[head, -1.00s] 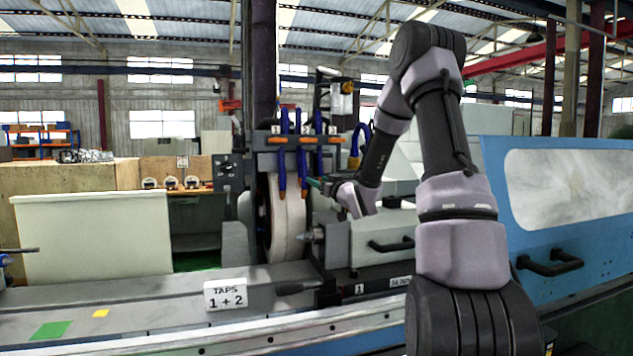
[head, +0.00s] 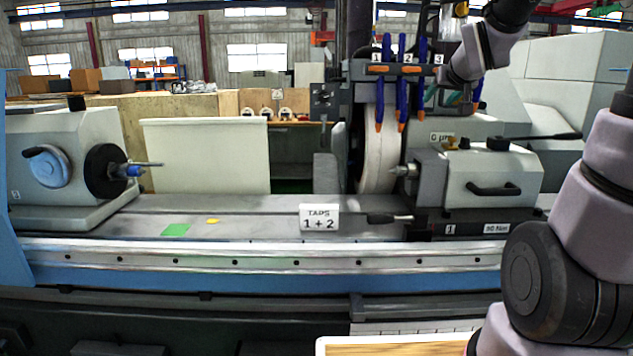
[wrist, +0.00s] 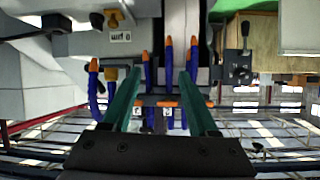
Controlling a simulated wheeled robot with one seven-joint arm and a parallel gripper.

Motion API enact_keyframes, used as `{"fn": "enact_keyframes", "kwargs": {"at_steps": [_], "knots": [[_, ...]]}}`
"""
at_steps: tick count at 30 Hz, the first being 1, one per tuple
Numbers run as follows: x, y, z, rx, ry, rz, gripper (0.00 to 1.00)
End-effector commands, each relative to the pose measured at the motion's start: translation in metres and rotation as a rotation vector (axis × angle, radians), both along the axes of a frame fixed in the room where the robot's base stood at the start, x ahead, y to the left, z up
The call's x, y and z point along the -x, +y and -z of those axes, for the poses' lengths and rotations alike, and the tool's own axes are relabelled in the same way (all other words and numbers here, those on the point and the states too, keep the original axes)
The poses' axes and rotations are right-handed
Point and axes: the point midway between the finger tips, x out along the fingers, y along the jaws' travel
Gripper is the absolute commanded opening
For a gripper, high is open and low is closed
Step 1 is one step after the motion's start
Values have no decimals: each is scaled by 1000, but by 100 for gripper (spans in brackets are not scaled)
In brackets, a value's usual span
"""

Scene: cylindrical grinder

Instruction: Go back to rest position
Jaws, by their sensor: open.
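My gripper (wrist: 160,72) shows in the wrist view as two green fingers standing well apart, with nothing clasped between them. The blue coolant nozzles (wrist: 168,78) with orange tips lie beyond the fingers; I cannot tell the exact gap. In the head view my arm rises along the right side and partly leaves the top of the picture. Its wrist end is at the upper right, beside the numbered coolant nozzles (head: 402,85), with the fingers small and partly hidden there.
The grinding wheel (head: 380,150) stands behind the nozzles, with the tailstock (head: 490,185) to its right. The workhead (head: 65,165) is at the left. A "TAPS 1 + 2" sign (head: 319,217) stands on the machine bed. A wooden-topped tray (head: 400,347) is at the bottom edge.

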Motion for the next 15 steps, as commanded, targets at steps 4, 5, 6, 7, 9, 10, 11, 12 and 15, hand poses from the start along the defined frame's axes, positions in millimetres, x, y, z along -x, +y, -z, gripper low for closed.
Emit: {"fn": "enact_keyframes", "kwargs": {"at_steps": [4,5,6,7,9,10,11,12,15], "knots": [[76,14,-5,-90,139,40,60],[92,17,-5,-111,168,45,60],[113,22,-3,-142,209,48,60],[128,25,-2,-166,238,52,60],[162,34,2,-218,303,49,60],[175,38,4,-240,327,47,60],[188,41,5,-261,352,43,60],[203,46,8,-286,381,39,60],[231,55,12,-335,437,25,60]]}}
